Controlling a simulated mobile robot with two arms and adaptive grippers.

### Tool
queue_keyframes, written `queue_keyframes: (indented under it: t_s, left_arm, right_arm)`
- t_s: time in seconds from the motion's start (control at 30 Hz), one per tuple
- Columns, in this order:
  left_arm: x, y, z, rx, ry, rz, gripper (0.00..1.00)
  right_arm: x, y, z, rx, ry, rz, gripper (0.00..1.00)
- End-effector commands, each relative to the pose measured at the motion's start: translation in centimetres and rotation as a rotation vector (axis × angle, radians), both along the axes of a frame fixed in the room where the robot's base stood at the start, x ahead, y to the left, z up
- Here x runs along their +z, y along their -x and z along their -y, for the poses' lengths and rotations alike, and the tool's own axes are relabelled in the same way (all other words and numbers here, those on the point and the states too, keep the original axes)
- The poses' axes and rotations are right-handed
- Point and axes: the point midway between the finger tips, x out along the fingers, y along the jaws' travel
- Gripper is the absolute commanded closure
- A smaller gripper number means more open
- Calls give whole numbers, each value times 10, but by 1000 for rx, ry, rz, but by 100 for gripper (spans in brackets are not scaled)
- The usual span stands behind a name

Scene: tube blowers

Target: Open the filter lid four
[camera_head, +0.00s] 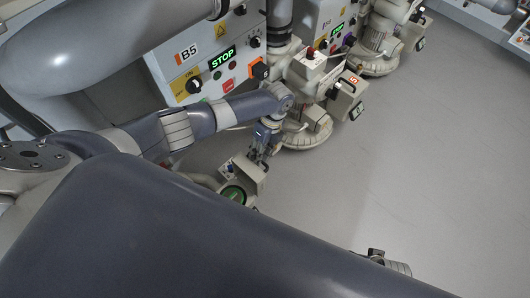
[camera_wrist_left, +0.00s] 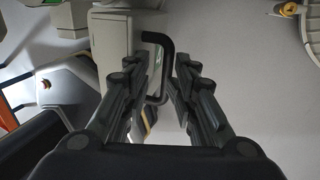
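My left gripper (camera_head: 261,153) is at the top of this housing, pointing down. In the left wrist view, a black bar handle (camera_wrist_left: 170,50) sticks out from a beige box-like lid (camera_wrist_left: 110,42). The left gripper (camera_wrist_left: 162,92) is open, with the handle between its fingers. Whether a finger touches the handle is unclear.
A control panel marked B5 (camera_head: 187,52) with a green STOP display stands behind my left arm. Another beige blower unit (camera_head: 308,125) with a number 5 tag (camera_head: 353,79) is just beyond the gripper. The grey floor (camera_head: 400,170) to the right is clear.

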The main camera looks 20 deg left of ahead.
Motion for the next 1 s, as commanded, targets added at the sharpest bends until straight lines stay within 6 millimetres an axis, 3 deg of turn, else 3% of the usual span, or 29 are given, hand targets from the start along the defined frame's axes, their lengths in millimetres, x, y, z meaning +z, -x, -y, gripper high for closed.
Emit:
queue_keyframes:
  t_s: [0.03, 0.47, 0.57, 1.0]
  left_arm:
    - [-7, 12, -2, -2, -7, -26, 70]
    - [-1, 6, -1, -1, -3, -16, 70]
    - [10, 1, 1, -1, -2, -12, 70]
    - [90, -25, 11, -1, -5, -17, 70]
  right_arm:
    - [0, 0, -1, 0, -2, 1, 60]
    - [0, 0, 0, 0, -1, 1, 60]
    - [1, 0, -1, 0, -1, 1, 60]
    - [0, 0, -1, 0, -2, 1, 60]
